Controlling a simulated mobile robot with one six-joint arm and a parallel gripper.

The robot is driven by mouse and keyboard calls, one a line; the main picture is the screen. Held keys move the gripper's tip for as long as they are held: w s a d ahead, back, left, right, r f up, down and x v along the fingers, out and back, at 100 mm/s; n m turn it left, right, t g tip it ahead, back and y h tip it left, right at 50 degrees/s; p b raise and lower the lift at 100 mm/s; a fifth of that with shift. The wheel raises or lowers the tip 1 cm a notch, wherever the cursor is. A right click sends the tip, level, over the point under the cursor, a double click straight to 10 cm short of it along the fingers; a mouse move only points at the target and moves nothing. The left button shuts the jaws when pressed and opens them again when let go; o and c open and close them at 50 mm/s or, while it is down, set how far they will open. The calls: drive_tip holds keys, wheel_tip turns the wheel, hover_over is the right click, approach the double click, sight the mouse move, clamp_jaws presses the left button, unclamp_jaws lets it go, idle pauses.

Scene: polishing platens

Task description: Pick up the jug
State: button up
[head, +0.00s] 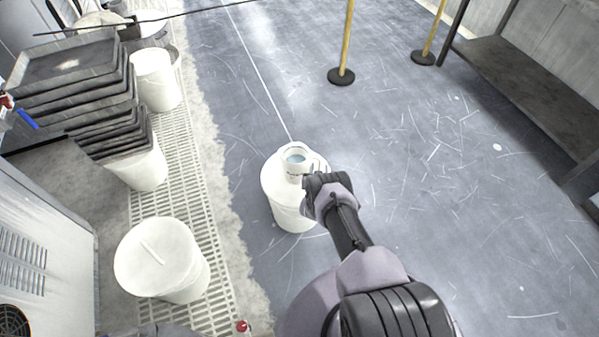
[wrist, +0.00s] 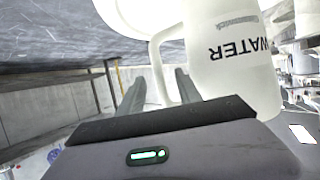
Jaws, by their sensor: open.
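The jug (head: 293,160) is white and open-topped, with bluish liquid visible inside. It stands upright on the white lid of a bucket (head: 288,214). In the wrist view, which is upside down, the jug (wrist: 228,65) carries the word WATER, and its pale handle (wrist: 157,52) shows at its left. My gripper (wrist: 160,78) is open, with one finger on each side of the handle; I cannot tell whether either touches it. In the head view my gripper (head: 316,178) is at the jug's right side, and its fingers are mostly hidden by my wrist.
A lidded white bucket (head: 160,255) stands at lower left. Stacked dark trays (head: 75,75) and more buckets (head: 155,80) line the grated floor strip (head: 190,165). Yellow posts (head: 346,40) and a dark bench (head: 530,85) are at upper right. The blue-grey floor (head: 430,190) right of the jug is clear.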

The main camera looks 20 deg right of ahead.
drive_tip(key=shift+w+d+f, duration=0.2)
drive_tip(key=shift+w+f, duration=0.05)
drive_tip(key=shift+w, duration=0.1)
drive_tip(key=shift+r, duration=0.2)
clamp_jaws()
idle(1.0)
